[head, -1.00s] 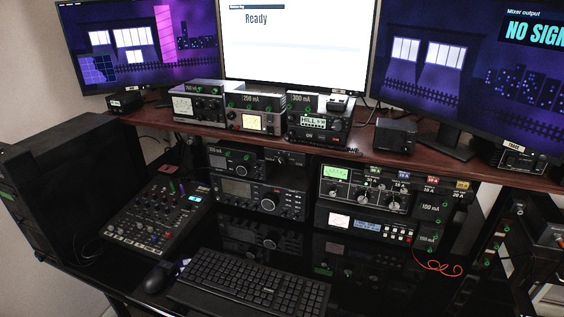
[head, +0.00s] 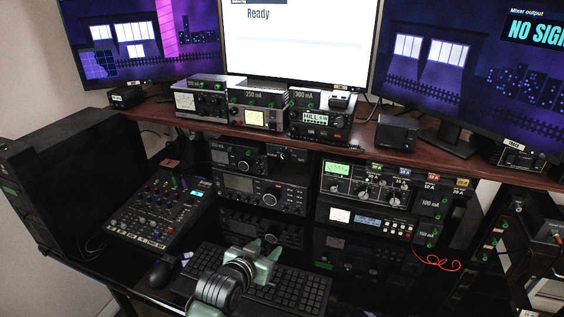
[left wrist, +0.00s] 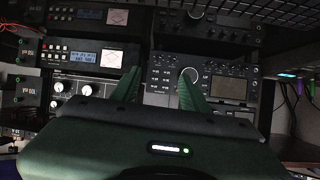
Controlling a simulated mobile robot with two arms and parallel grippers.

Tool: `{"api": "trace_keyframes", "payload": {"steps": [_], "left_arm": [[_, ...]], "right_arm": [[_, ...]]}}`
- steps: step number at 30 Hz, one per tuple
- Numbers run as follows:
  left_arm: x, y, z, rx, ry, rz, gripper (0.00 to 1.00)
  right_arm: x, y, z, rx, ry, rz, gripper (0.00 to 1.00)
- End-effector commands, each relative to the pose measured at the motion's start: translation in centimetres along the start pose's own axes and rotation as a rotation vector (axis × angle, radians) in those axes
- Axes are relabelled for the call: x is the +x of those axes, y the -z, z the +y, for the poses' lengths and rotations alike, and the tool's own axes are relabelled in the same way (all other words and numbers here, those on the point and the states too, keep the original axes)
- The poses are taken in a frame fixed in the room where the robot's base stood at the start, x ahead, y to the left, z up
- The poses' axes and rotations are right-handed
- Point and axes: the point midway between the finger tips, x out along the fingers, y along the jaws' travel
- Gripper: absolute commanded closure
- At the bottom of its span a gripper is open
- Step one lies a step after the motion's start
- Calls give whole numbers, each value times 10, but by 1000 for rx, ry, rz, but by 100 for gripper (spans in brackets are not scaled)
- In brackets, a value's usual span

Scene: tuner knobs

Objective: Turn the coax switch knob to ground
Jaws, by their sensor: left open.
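My left gripper (head: 262,246) is open and empty, above the keyboard in the head view and in front of the stacked radios. Its two green fingers (left wrist: 158,88) stand apart in the left wrist view, pointing toward the radio fronts, which appear upside down there. A small dark unit with a single pointer knob (head: 282,157) sits under the shelf, right of the upper radio; it may be the coax switch, but its labels are too small to read. My gripper is well apart from it. My right gripper is not in view.
A radio with a large dial (head: 268,198) and a tuner with several knobs (head: 365,188) stand under the wooden shelf (head: 400,155). A mixer (head: 158,210), mouse (head: 162,273) and keyboard (head: 300,290) occupy the desk. A red cable (head: 437,264) curls at the right.

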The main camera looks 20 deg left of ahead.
Motion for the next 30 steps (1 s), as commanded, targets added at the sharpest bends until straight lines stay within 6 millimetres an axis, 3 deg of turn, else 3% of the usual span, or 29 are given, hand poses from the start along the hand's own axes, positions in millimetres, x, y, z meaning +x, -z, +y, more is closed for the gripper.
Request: {"api": "trace_keyframes", "payload": {"steps": [1,6,9,14,18,24,30], "left_arm": [[13,34,-6,-8,9,82,55],[36,136,-26,-36,36,341,55],[40,172,-33,-46,48,432,55],[48,193,-37,-51,53,474,55],[66,203,-38,-52,52,474,55],[93,215,-40,-51,53,472,55],[107,221,-41,-50,53,471,55]], "right_arm": [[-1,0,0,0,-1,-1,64],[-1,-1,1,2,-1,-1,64],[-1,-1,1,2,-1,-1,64],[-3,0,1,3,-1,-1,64],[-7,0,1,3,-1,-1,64],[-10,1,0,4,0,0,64],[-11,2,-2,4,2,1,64]]}}
